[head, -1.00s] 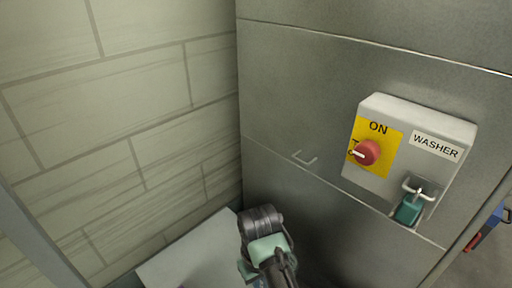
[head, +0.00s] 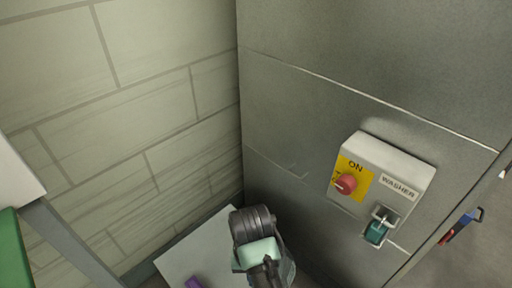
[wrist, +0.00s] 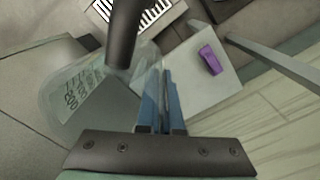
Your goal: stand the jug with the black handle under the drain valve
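The jug (wrist: 85,100) is a clear, see-through vessel with graduation marks and a black handle (wrist: 122,35), at the left and top of the wrist view. My gripper (wrist: 164,80) has two blue fingers close together at the jug's right edge. They look closed on its wall, though the clear material makes the contact hard to see. The jug cannot be made out in the head view, where my arm shows at the bottom middle. I cannot identify a drain valve in either view.
A pale flat panel (head: 180,262) bears a purple object (head: 194,283), also in the wrist view (wrist: 210,60). A white slatted grate (wrist: 155,14) lies beyond the handle. A grey cabinet (head: 300,110) with a washer switch box (head: 385,170) stands right, a block wall (head: 165,60) left.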

